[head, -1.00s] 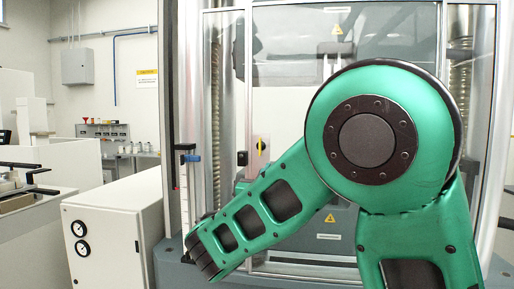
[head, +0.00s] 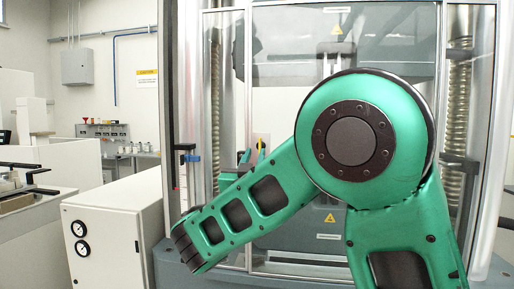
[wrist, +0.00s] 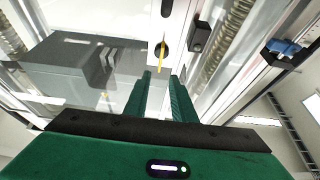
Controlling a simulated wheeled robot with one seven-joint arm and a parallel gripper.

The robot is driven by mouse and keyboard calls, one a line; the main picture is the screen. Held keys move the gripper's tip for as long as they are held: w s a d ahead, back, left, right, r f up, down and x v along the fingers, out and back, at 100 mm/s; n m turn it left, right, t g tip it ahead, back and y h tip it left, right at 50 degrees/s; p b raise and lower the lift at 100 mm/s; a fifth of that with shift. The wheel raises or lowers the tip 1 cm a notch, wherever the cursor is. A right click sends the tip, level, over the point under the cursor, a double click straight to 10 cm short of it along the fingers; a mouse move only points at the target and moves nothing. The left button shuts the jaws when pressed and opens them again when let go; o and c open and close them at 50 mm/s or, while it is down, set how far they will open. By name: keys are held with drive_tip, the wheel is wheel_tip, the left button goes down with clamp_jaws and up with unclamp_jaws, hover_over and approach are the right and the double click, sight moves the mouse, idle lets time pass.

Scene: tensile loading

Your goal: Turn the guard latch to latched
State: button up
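The guard latch (head: 261,140) is a small yellow handle on a dark round base, on the pale upright strip at the left side of the machine's clear guard. In the wrist view the yellow handle (wrist: 161,56) is a thin, nearly upright bar, seen edge-on. My gripper (wrist: 162,77) has two green fingers with a gap between them, so it is open. The fingertips point at the handle, which lines up with the gap. I cannot tell whether they touch it. In the head view my green fingers (head: 254,155) show just below the latch, partly hidden by my arm.
The clear guard (head: 290,110) spans the machine front between metal posts. A blue clamp (head: 191,158) sits on a post left of the latch and shows in the wrist view (wrist: 283,47). A white cabinet (head: 115,225) with two gauges stands at the lower left.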

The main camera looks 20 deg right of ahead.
sight(259, 143)
drive_tip(key=x, duration=0.8)
clamp_jaws()
